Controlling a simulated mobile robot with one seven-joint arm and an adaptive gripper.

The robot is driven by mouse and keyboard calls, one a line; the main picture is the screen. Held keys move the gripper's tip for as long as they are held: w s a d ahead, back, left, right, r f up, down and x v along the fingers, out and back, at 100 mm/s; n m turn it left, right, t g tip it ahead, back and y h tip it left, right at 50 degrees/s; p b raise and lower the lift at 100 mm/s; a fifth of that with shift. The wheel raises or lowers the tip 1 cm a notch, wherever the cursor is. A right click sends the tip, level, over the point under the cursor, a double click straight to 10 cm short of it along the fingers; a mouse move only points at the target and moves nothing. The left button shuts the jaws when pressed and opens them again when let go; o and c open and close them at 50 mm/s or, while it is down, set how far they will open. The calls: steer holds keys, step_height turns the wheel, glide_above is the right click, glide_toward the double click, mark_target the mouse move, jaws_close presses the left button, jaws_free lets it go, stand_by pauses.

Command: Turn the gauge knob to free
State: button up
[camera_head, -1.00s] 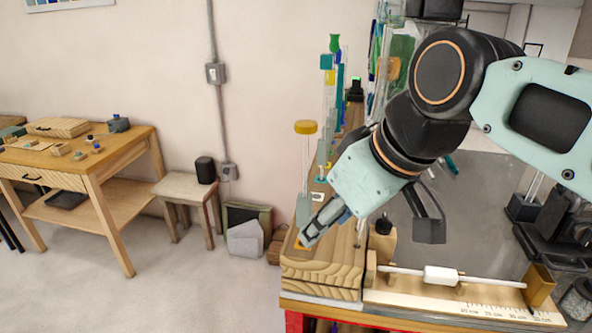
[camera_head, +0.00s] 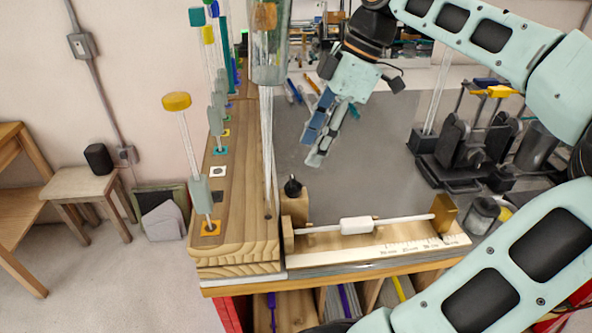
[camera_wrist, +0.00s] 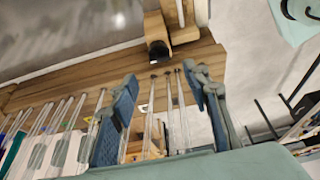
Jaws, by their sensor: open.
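The gauge is a pale wooden bar with a printed scale (camera_head: 425,247) at the front edge of the bench. It bears a white rod with a white sleeve (camera_head: 357,226) and a brass-coloured end block (camera_head: 443,213). A small black knob (camera_head: 292,187) stands on the wooden block at the gauge's left end. In the wrist view a dark knob (camera_wrist: 158,50) shows beyond the fingertips. My gripper (camera_head: 317,144) is open and empty, above the grey bench top, behind and slightly right of the knob. Its two blue-grey fingers (camera_wrist: 163,76) are spread in the wrist view. The knob's marking is not readable.
A wooden rack (camera_head: 240,190) with several upright glass rods stands left of the gauge. A yellow-capped rod (camera_head: 177,102) stands at its front, and a tall glass piece (camera_head: 270,65) rises close to the knob. Black equipment (camera_head: 465,150) stands right. The middle bench top is clear.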

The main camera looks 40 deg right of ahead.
mark_target(294, 180)
steer(key=x, duration=0.8)
steer(key=shift+w+p, duration=0.1)
steer(key=shift+p, duration=0.25)
steer(key=c, duration=1.2)
steer(key=shift+o, duration=0.2)
